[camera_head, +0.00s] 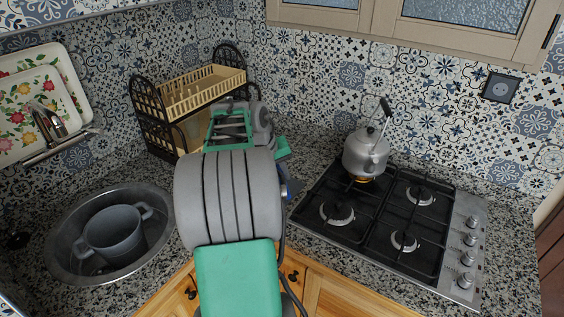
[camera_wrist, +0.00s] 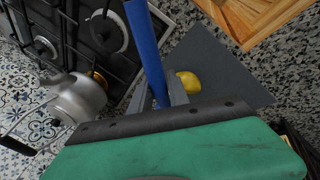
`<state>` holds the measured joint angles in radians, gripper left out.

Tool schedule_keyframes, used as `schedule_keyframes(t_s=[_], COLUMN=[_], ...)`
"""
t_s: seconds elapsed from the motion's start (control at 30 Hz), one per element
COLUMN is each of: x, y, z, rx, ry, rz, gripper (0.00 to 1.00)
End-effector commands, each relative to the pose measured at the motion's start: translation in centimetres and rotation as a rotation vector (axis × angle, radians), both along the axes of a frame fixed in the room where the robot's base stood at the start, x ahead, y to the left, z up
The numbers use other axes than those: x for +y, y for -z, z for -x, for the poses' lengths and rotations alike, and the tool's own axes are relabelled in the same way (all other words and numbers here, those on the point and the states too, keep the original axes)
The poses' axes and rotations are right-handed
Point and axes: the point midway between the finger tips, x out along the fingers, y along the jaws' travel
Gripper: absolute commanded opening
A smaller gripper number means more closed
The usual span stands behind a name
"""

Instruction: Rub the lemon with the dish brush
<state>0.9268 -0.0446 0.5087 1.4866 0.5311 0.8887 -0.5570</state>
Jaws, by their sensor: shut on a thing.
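The dish brush (camera_wrist: 150,50) shows in the wrist view as a long blue handle. My gripper (camera_wrist: 160,92) is shut on this handle, and the handle reaches up past the top edge of the picture. The brush's bristles cannot be made out. The yellow lemon (camera_wrist: 187,82) lies on a flat dark grey board (camera_wrist: 228,72), just right of my gripper's fingers in the wrist view and partly hidden by one. In the head view my arm hides the lemon, the board and my fingertips; a small blue piece of the brush (camera_head: 292,188) shows at the arm's right.
A gas hob (camera_head: 385,220) with a metal kettle (camera_head: 366,153) stands to the right. A sink (camera_head: 70,222) holding a grey pot (camera_head: 114,234) is at the left. A dish rack (camera_head: 152,117) stands in the back corner. Speckled counter lies between them.

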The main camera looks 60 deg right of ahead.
Motion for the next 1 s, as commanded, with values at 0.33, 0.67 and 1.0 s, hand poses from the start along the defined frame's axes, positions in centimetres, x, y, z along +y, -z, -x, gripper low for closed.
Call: schedule_keyframes(t_s=[0.33,0.67,1.0], x=[0.2,0.2,5.4], y=[-2.8,-2.7,-3.4], z=[-0.3,-0.4,-9.7], rx=[0.000,-0.001,-0.002], ry=[-0.007,-0.009,-0.217], rz=[0.001,0.002,0.003], gripper=[0.00,0.00,0.00])
